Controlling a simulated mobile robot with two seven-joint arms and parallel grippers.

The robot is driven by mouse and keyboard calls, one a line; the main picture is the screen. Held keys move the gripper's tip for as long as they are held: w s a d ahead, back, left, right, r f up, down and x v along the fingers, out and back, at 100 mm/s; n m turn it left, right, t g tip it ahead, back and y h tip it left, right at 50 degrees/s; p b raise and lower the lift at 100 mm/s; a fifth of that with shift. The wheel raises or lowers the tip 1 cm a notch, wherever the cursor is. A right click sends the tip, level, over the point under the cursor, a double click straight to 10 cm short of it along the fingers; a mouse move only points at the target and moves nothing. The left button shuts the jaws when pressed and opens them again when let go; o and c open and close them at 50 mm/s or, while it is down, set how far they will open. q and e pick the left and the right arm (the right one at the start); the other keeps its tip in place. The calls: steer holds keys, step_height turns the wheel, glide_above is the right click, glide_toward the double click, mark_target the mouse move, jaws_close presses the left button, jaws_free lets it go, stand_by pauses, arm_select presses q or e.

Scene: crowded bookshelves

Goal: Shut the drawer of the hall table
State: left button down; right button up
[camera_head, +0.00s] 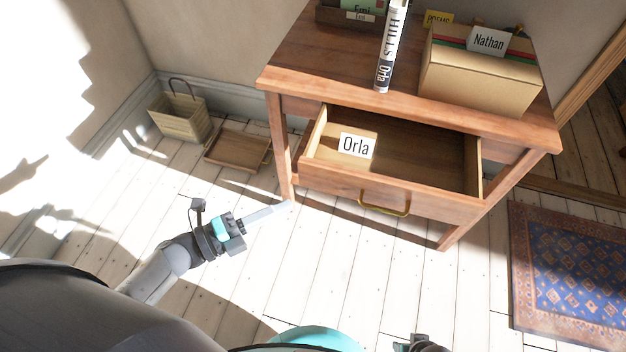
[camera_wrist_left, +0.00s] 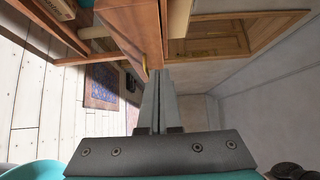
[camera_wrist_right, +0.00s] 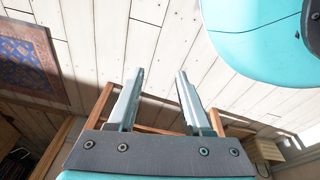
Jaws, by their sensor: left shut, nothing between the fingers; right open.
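The hall table (camera_head: 300,85) is brown wood and stands against the wall in the head view. Its drawer (camera_head: 400,192) is pulled well out, with a brass handle (camera_head: 385,208) on its front. A white card reading "Orla" (camera_head: 357,146) shows inside, at the drawer's left. My left gripper (camera_head: 287,206) is shut and empty, left of the drawer front, near the table's front left leg in the picture; whether it touches is unclear. Its shut fingers also show in the left wrist view (camera_wrist_left: 158,75). My right gripper (camera_wrist_right: 161,72) is open and empty in the right wrist view.
A basket (camera_head: 180,115) and a wooden tray (camera_head: 238,147) are on the floor at left. A patterned rug (camera_head: 570,270) lies at right.

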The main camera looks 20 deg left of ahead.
mark_target(332, 172)
arm_select(q)
steer(key=shift+w+d+f+b, duration=0.1)
steer(key=shift+w+d+b, duration=0.25)
steer(key=shift+w+d, duration=0.8)
steer(key=shift+w+d+r+b, duration=0.1)
steer(key=shift+w+d+b, duration=0.3)
steer(key=shift+w, duration=1.35)
steer(key=shift+w+d+f+b, duration=0.1)
steer(key=shift+w+d+b, duration=0.15)
steer(key=shift+w+d, duration=0.9)
arm_select(e)
steer(key=shift+w+a+r, duration=0.3)
steer(key=shift+w+r, duration=0.05)
steer(key=shift+r, duration=0.3)
steer(key=shift+w+a+r, duration=0.3)
steer(key=shift+a+r, duration=0.05)
steer(key=shift+r, duration=0.25)
steer(key=shift+w+a+r, duration=0.3)
steer(key=shift+w+r, duration=0.05)
steer(key=shift+r, duration=0.3)
arm_select(q)
steer(key=shift+w+a, duration=0.3)
